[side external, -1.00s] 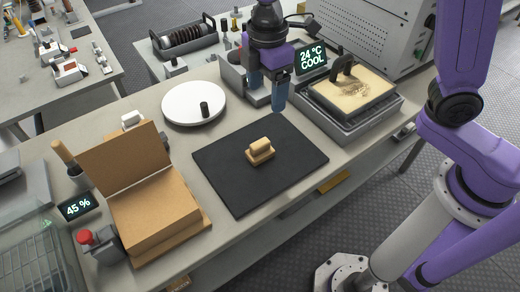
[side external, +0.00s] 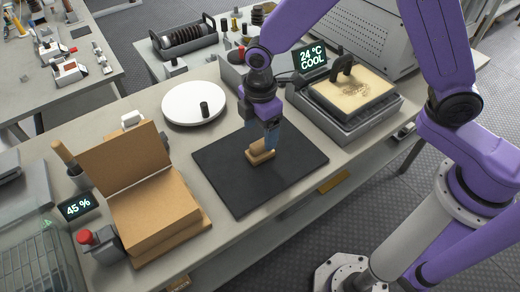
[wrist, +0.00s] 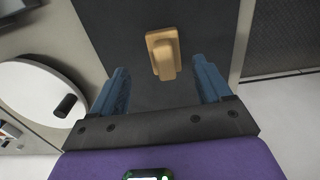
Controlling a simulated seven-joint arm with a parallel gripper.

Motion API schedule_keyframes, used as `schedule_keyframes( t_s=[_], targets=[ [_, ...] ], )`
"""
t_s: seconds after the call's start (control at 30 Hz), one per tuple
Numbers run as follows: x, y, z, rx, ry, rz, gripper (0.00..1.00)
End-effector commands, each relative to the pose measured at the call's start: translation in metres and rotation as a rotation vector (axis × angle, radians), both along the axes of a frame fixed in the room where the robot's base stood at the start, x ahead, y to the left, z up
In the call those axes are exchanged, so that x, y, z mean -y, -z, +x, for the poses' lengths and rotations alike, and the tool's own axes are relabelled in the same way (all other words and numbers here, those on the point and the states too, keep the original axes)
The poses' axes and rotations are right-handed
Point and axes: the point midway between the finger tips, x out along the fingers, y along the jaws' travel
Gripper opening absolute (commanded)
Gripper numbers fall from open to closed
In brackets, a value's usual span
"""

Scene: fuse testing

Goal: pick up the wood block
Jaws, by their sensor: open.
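The wood block (side external: 259,157) is a small tan piece with a wider base and a raised grip on top. It rests on the black mat (side external: 225,182), and my gripper partly hides it in the side view. In the wrist view the wood block (wrist: 163,53) lies ahead of the fingertips, between their lines. My gripper (side external: 262,140) is over the mat right at the block, pointing down. In the wrist view my gripper (wrist: 160,78) has its two blue fingers wide apart with nothing between them.
A white round plate with a black knob (side external: 194,103) is behind the mat. An open cardboard-coloured box (side external: 155,215) stands to the left. A heater unit with a display and a handled tan plate (side external: 350,88) stands to the right. The mat around the block is clear.

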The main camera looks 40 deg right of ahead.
Motion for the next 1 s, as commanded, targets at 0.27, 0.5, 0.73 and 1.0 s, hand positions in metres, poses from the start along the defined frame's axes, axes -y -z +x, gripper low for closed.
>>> schedule_keyframes(
  t_s=[0.27, 0.5, 0.73, 1.0],
  targets=[
    [-0.003, 0.028, -0.006, -0.003, -0.001, -0.003, 0.78],
    [-0.004, 0.052, -0.007, -0.001, 0.0, -0.001, 0.78],
    [-0.004, 0.054, -0.006, 0.001, 0.0, 0.001, 0.78],
    [-0.004, 0.054, -0.006, 0.0, 0.0, 0.0, 0.17]
  ],
)
